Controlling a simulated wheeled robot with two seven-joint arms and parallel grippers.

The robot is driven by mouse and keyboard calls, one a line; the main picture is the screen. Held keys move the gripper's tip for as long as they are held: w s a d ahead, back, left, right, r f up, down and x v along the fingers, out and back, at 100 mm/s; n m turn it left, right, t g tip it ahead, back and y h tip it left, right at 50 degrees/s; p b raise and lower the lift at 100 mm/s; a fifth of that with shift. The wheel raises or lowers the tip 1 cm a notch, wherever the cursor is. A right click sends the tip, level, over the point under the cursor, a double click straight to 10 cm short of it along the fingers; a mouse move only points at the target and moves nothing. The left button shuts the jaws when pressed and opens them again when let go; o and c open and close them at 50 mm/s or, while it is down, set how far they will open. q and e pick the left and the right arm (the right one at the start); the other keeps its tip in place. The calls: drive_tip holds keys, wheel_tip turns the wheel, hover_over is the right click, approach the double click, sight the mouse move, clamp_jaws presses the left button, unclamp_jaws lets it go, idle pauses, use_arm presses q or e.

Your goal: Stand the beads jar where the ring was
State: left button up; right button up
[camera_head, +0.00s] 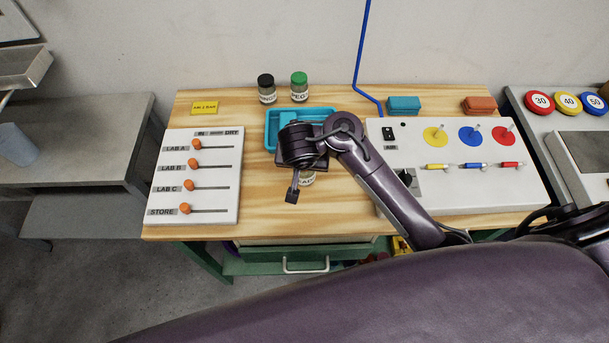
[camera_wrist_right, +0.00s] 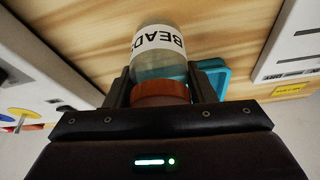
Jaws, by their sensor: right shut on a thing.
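The beads jar (camera_wrist_right: 158,58), clear with a white BEADS label and a brown-orange lid, is between the fingers of my right gripper (camera_wrist_right: 165,90), which is shut on it around the lid. In the head view, my right gripper (camera_head: 299,187) is over the middle of the wooden table, in front of the blue tray (camera_head: 269,130). A small part of the jar's label (camera_head: 309,179) shows beside a finger; the rest is hidden. I cannot tell whether the jar touches the table. I cannot make out a ring. My left gripper is not in view.
A black-lidded jar (camera_head: 267,93) and a green-lidded jar (camera_head: 299,92) stand behind the tray. A slider panel (camera_head: 237,140) is on the left, a white panel with coloured discs (camera_head: 500,195) on the right. Teal (camera_head: 404,105) and orange (camera_head: 479,105) boxes stand at the back.

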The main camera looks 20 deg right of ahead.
sight(305, 174)
drive_tip(key=shift+f, duration=0.85)
wheel_tip(305, 174, down, 2)
drive_tip(key=shift+f+b, duration=0.25)
drive_tip(key=shift+b, duration=0.7)
drive_tip(key=shift+f, duration=0.35)
drive_tip(key=shift+f, duration=0.2)
drive_tip(key=o, duration=1)
drive_tip(key=shift+r, duration=0.1)
